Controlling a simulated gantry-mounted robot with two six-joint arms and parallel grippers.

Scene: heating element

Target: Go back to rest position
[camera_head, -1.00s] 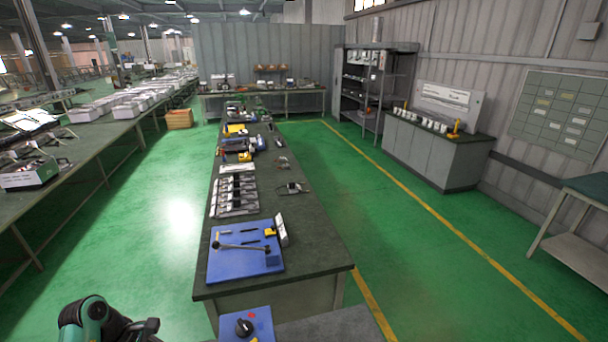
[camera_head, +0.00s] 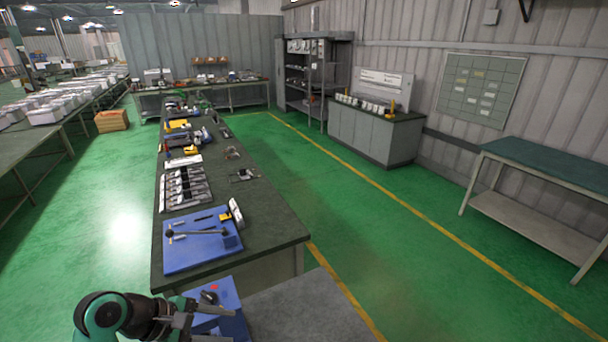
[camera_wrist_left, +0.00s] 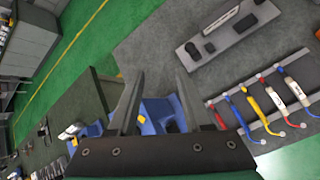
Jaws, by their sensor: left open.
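My left gripper (camera_head: 208,314) is at the bottom of the head view, beside and partly over a blue box with a black knob (camera_head: 222,293). In the left wrist view its two dark fingers (camera_wrist_left: 159,82) are spread apart with nothing held between them. A blue part with a yellow piece (camera_wrist_left: 158,112) shows behind the fingers, apparently below them. My right gripper is in neither view.
The long dark workbench (camera_head: 268,222) carries a blue board (camera_head: 200,255) at its near end. The wrist view shows a rack of colourful-handled items (camera_wrist_left: 262,98) and a grey block with black parts (camera_wrist_left: 232,30). Green floor (camera_head: 345,215) is clear to the right.

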